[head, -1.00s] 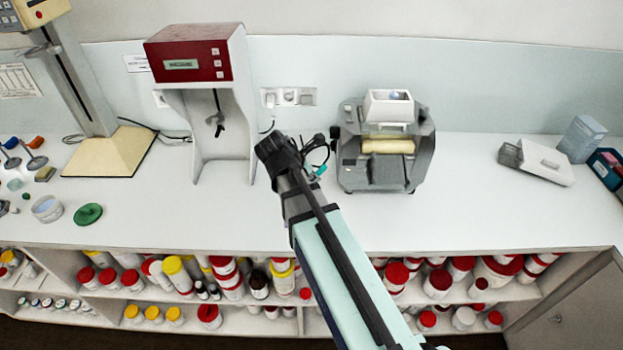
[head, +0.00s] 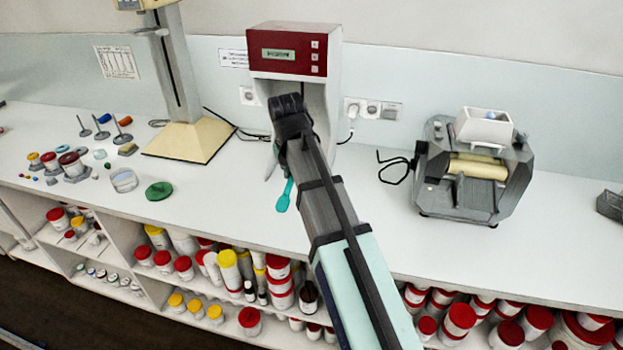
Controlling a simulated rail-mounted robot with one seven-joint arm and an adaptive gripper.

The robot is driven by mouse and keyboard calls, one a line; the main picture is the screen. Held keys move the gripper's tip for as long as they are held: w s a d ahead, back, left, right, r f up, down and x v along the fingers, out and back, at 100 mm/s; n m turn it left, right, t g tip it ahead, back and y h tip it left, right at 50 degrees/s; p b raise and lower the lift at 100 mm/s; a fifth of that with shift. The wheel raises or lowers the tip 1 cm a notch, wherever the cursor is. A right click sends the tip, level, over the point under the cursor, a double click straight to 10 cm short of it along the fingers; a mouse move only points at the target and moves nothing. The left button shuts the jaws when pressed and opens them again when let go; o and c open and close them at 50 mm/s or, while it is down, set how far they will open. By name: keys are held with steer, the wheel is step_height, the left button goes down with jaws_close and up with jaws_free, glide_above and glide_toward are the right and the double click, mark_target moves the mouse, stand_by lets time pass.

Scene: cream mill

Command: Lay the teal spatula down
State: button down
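The teal spatula (head: 284,198) shows just left of my forearm, in front of the red-topped machine, with its broad rounded end pointing down toward the front of the picture. Its upper part is hidden behind my arm. My gripper (head: 277,163) points down and is mostly hidden by my own dark wrist. The spatula has travelled with my arm, so the gripper appears shut on it. The fingers' grip itself cannot be seen. I cannot tell how high the spatula is above the white counter (head: 225,203).
The red-topped machine (head: 294,50) stands right behind my wrist. A grey roller mill (head: 473,172) is to the right, with a black cable beside it. A green lid (head: 159,191), a clear dish (head: 124,180) and a cream stand (head: 190,139) are left. Counter between lid and arm is clear.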

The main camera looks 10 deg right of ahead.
steer(key=w+a+f, duration=0.3)
steer(key=w+a, duration=0.3)
steer(key=w+a+f+m+g+p, duration=0.1)
steer(key=w+a+f, duration=0.3)
steer(key=w+a, duration=0.2)
steer(key=w+a+f+m+g+p, duration=0.1)
steer(key=w+a+f, duration=0.2)
steer(key=w+a, duration=0.3)
steer(key=shift+a+f+y, duration=0.3)
steer(key=shift+a+y, duration=0.1)
steer(key=shift+a, duration=0.3)
steer(key=b, duration=0.2)
glide_above(231, 195)
steer(key=shift+f, duration=2.35)
steer(key=shift+f+b, duration=0.3)
steer(key=shift+f, duration=0.5)
steer(key=c, duration=1)
jaws_free()
